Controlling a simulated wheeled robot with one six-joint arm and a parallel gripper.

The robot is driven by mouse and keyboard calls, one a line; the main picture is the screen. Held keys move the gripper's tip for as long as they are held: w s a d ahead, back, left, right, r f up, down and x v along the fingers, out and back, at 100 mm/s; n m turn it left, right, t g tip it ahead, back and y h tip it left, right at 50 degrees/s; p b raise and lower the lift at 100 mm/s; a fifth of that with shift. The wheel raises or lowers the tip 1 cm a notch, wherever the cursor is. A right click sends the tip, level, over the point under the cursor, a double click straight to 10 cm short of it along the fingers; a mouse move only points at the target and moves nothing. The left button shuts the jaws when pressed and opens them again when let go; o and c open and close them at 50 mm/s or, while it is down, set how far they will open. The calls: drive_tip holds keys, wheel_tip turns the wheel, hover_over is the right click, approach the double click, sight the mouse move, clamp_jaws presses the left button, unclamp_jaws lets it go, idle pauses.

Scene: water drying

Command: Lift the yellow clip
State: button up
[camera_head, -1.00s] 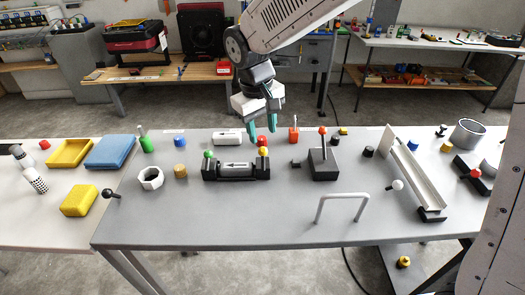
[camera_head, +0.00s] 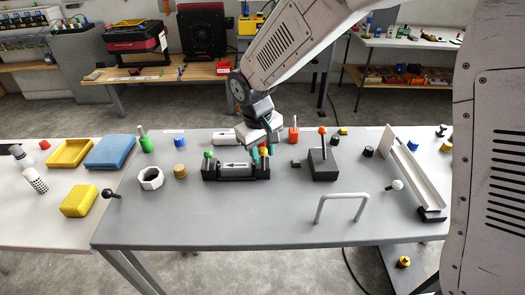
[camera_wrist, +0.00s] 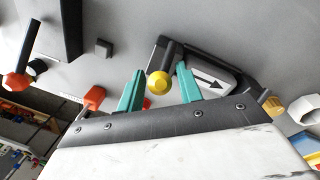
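The yellow clip shows as a round yellow knob on a dark stem (camera_wrist: 159,84) in the wrist view. It stands at the right end of a black holder (camera_head: 210,174) that bears a grey block with an arrow (camera_wrist: 208,78). In the head view the yellow knob (camera_head: 264,152) is partly hidden by my fingers. My gripper (camera_head: 261,155) is low over that end of the holder. Its teal fingers (camera_wrist: 159,90) are apart, one on each side of the knob in the wrist view, with gaps showing. I cannot tell the exact depth.
A green knob (camera_head: 208,154) tops the holder's left end. A red piece (camera_wrist: 146,103) lies close by the fingers. A dark box with an orange-tipped lever (camera_head: 323,160) stands to the right, a white block (camera_head: 224,136) behind.

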sight(264, 157)
drive_tip(key=c, duration=0.6)
drive_tip(key=s+t, duration=0.1)
drive_tip(key=t, duration=0.1)
drive_tip(key=r+t, duration=0.1)
drive_tip(key=t, duration=0.1)
drive_tip(key=shift+s, duration=0.4)
drive_tip(key=shift+s+t, duration=0.35)
drive_tip(key=shift+t, duration=0.5)
drive_tip(key=shift+s+t, duration=0.35)
drive_tip(key=shift+t, duration=0.5)
clamp_jaws()
drive_tip(key=o, duration=0.9)
unclamp_jaws()
drive_tip(key=shift+s+r, duration=0.1)
drive_tip(key=shift+r, duration=0.05)
